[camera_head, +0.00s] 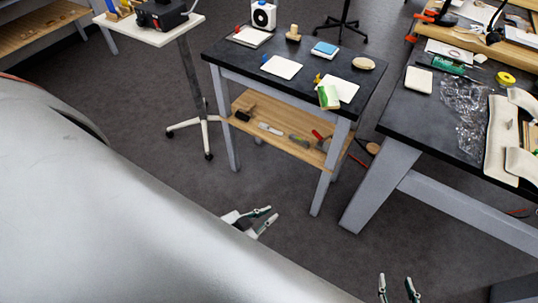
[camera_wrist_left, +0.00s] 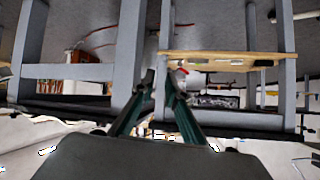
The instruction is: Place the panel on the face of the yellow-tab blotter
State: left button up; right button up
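Three white blotters lie on the dark-topped table in the head view. The yellow-tab blotter (camera_head: 345,88) is at the front right, with its yellow tab (camera_head: 317,78) by its left edge. A small green-and-cream piece (camera_head: 328,97), perhaps the panel, is at that blotter's front left edge; I cannot tell whether it lies flat or tilts. My left gripper (camera_head: 266,218) is open and empty, low in front of the table. Its fingers also show apart in the left wrist view (camera_wrist_left: 161,78). My right gripper (camera_head: 397,287) is open and empty at the bottom edge.
The blue-tab blotter (camera_head: 284,68) and red-tab blotter (camera_head: 250,36) lie further left. A blue-topped block (camera_head: 324,49) and round wooden piece (camera_head: 363,63) stand behind. A lower shelf (camera_head: 280,132) holds tools. A cluttered workbench (camera_head: 408,116) stands right; open floor lies in front.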

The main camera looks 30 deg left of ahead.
pick_arm(q)
jog(key=shift+w+d+m, duration=0.1)
jog(key=shift+w+m, duration=0.2)
jog(key=shift+m, duration=0.5)
grip_shut()
jog(key=m+t+y+b, duration=0.2)
jog(key=m+t+b, duration=0.35)
jog(key=m, duration=2.55)
send_near(323, 108)
jog(key=shift+t, duration=0.75)
jog(key=w, duration=0.3)
jog(key=w+f+p, duration=0.1)
jog(key=w, duration=0.1)
jog(key=shift+w+d+f, duration=0.25)
jog(key=shift+w, duration=0.65)
